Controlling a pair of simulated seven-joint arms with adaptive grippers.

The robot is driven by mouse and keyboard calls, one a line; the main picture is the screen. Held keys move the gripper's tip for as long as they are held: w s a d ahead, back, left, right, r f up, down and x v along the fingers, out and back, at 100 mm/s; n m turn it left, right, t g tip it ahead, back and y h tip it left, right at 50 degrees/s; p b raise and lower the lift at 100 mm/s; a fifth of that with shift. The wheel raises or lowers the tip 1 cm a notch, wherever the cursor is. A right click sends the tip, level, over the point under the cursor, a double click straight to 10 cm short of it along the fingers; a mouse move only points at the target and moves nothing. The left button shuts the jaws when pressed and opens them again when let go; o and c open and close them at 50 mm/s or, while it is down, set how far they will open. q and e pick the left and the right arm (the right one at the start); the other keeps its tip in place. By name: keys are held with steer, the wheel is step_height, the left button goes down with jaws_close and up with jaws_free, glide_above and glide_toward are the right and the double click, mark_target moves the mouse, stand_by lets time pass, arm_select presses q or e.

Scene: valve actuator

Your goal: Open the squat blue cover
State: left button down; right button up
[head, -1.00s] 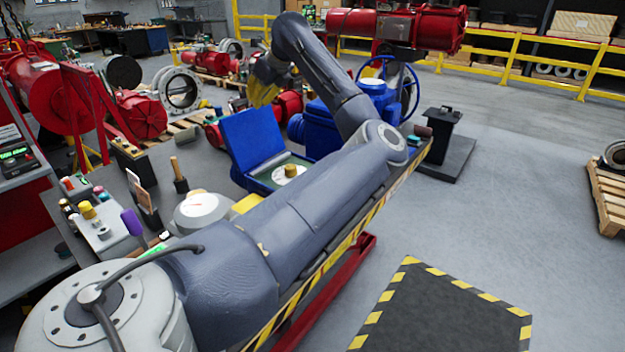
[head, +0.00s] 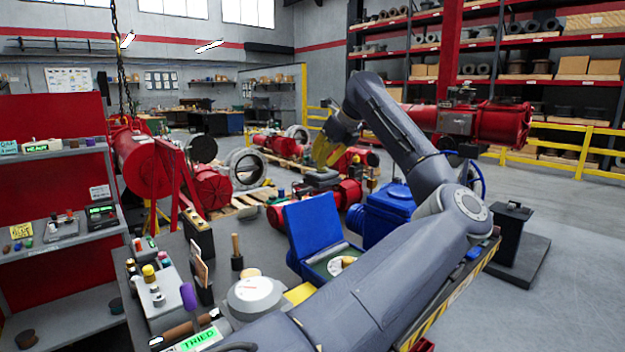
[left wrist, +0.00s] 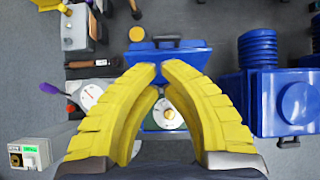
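Two blue things could be the squat cover, and I cannot tell which is meant. One is the lid (head: 313,227) of a blue case, standing upright with the green inside (head: 325,266) showing. The other is on the blue actuator (head: 385,212), partly hidden behind my left arm; its square blue box (left wrist: 292,103) and ribbed part (left wrist: 258,50) show in the left wrist view. My right gripper is not seen.
A gauge (head: 256,292) sits on the bench before the case. A wooden-handled tool (head: 236,252), a grey box with buttons (head: 155,290) and a purple-handled tool (head: 189,297) stand to the left. A dark stand (head: 512,225) is on the right.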

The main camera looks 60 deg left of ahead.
arm_select(q)
steer(key=s+a+r+n, duration=0.1)
steer(key=s+a+n, duration=0.2)
steer(key=a+n, duration=0.35)
steer(key=s+a+r+n, duration=0.25)
steer(key=a+n, duration=0.25)
steer(key=a, duration=0.3)
steer(key=w+a+f+n+h, duration=0.1)
steer(key=w+f+n+h, duration=0.1)
steer(key=f+n, duration=0.8)
steer(key=w+a+f+n+h, duration=0.15)
steer(key=f+n, duration=0.55)
steer(key=n, duration=0.7)
steer(key=shift+t, duration=0.4)
steer(key=shift+w+d+r, duration=0.1)
steer(key=shift+d+r, duration=0.45)
steer(key=shift+d, duration=0.35)
steer(key=shift+w+d+r, duration=0.1)
steer(key=shift+d+r, duration=0.4)
steer(key=shift+d, duration=0.4)
